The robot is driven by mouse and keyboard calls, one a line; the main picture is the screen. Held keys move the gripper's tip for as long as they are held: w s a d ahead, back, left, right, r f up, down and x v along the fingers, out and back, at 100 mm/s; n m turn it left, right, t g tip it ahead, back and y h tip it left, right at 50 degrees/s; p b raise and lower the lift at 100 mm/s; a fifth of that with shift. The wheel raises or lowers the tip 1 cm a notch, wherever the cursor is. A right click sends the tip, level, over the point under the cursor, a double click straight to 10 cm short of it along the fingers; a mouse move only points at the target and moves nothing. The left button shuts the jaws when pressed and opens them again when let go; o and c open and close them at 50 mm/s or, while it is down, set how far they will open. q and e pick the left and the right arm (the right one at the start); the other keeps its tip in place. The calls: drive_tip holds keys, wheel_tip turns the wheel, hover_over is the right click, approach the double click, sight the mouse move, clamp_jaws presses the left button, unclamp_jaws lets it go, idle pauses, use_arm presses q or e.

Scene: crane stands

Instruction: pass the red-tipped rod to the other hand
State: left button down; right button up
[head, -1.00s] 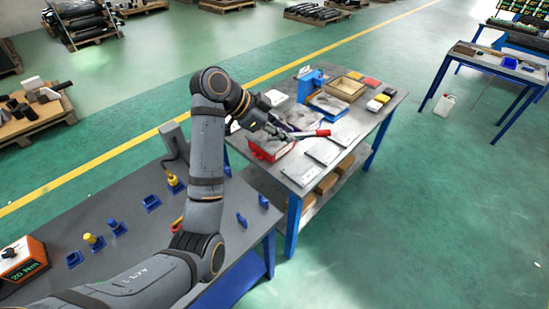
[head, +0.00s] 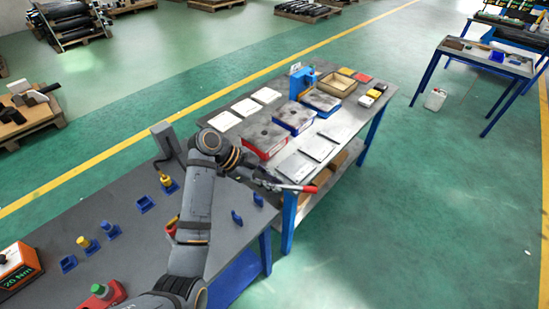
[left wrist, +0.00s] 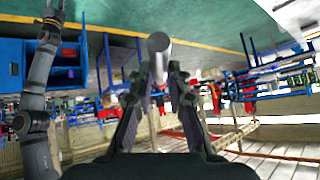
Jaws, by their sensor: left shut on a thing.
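The red-tipped rod (head: 293,187) is a thin silver bar, its red end (head: 310,189) pointing right in the head view. My left gripper (head: 276,185) is shut on it away from the red end and holds it in the air by the near edge of the work table. My right gripper is not seen in the head view.
The work table (head: 355,115) carries a red-fronted box (head: 264,138), blue-fronted boxes (head: 294,116), a wooden tray (head: 338,85) and flat plates (head: 318,147). A grey bench (head: 120,215) with blue fixtures lies at left. The green floor (head: 430,190) at right is open.

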use_arm(q)
drive_tip(key=shift+s+f, duration=0.25)
drive_tip(key=shift+f, duration=0.25)
drive_tip(key=a+n+t+y, duration=0.1)
drive_tip(key=a+n+t, duration=0.3)
drive_tip(key=a, duration=0.4)
drive_tip(key=shift+a+n, duration=0.4)
drive_tip(key=shift+n, duration=0.4)
drive_tip(key=shift+d, duration=0.1)
drive_tip(key=w+d+r+m+g, duration=0.3)
drive_tip(key=w+d+r+m, duration=0.1)
drive_tip(key=d, duration=0.4)
drive_tip(key=w+d+r+m+g+h, duration=0.1)
drive_tip(key=w+d+r+m+g, duration=0.2)
drive_tip(key=d+r, duration=0.4)
drive_tip(key=shift+w+d+r+m, duration=0.25)
drive_tip(key=shift+w+d+m, duration=0.2)
drive_tip(key=shift+d, duration=0.7)
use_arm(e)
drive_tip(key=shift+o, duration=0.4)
